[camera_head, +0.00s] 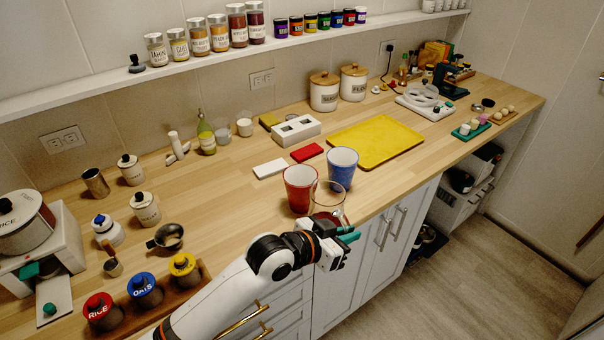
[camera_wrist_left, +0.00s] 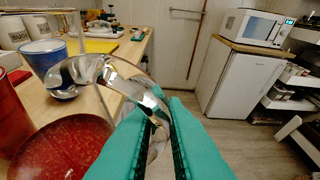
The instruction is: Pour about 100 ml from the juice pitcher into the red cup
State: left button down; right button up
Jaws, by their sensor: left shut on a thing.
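The red cup (camera_head: 298,190) stands on the counter near its front edge; it also shows at the left edge of the left wrist view (camera_wrist_left: 10,112). The clear glass juice pitcher (camera_head: 327,196) is just in front and to the right of it, overlapping it in the head view. Dark red juice (camera_wrist_left: 62,148) shows in the pitcher in the left wrist view. My left gripper (camera_head: 346,237) has teal fingers shut on the pitcher's shiny handle (camera_wrist_left: 150,98). The pitcher looks roughly upright; its base is hidden by my gripper. My right gripper is not in view.
A blue cup (camera_head: 342,167) stands right behind the pitcher. Lidded jars (camera_head: 145,288) stand at the front left. Free counter lies left of the red cup.

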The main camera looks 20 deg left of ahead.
pick_arm(q)
jog(key=shift+w+f, duration=0.2)
jog(key=shift+f, duration=0.2)
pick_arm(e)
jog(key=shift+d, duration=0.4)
pick_arm(q)
jog(key=shift+r+h, duration=0.1)
jog(key=shift+h, duration=0.2)
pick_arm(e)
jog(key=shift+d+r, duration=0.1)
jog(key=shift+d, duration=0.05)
